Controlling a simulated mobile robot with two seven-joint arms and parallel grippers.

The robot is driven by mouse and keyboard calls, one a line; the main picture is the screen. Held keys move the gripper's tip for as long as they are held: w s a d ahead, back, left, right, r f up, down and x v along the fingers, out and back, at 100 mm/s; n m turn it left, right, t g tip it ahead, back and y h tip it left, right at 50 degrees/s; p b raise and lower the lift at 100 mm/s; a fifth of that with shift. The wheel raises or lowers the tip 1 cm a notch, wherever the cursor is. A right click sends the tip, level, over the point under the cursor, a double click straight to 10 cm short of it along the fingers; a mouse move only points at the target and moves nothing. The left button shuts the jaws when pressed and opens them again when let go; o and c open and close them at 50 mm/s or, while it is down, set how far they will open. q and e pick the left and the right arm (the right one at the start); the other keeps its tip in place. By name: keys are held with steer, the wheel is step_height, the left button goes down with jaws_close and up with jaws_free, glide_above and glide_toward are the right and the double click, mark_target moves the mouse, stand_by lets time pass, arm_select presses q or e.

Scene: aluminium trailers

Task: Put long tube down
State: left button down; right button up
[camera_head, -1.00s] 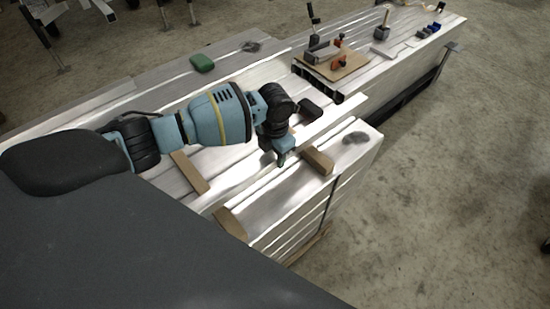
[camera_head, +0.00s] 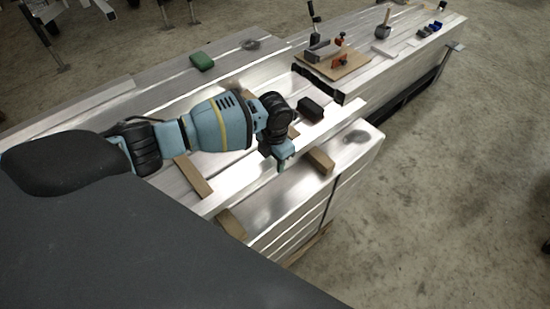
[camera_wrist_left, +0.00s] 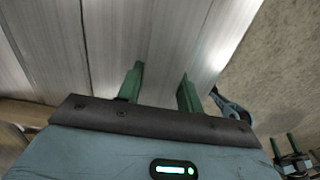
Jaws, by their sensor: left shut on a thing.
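The long tube (camera_head: 232,193) is a pale metal bar running diagonally from lower left to upper right, across the wooden blocks. I cannot tell whether it touches them. My left gripper (camera_head: 282,163) points down and is shut on the tube, at its near side. In the left wrist view the two green fingers (camera_wrist_left: 160,88) stand apart over pale metal surfaces (camera_wrist_left: 145,35). The wooden blocks are a right one (camera_head: 320,160), a left one (camera_head: 193,176) and a near one (camera_head: 231,224). My right gripper (camera_wrist_left: 284,147) shows small in the left wrist view, its green fingers apart.
More metal tubes (camera_head: 262,243) are stacked in front. A dark block (camera_head: 311,109) lies just behind the tube. A wooden board (camera_head: 335,66) with clamps, a mallet (camera_head: 383,29), blue parts (camera_head: 432,29) and a green item (camera_head: 202,61) lie farther back. Concrete floor (camera_head: 450,180) is open at right.

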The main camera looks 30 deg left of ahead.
arm_select(q)
steer(key=c, duration=0.9)
jaws_free()
steer(key=shift+r, duration=0.2)
steer(key=shift+r+p, duration=0.85)
steer(key=shift+r, duration=5.55)
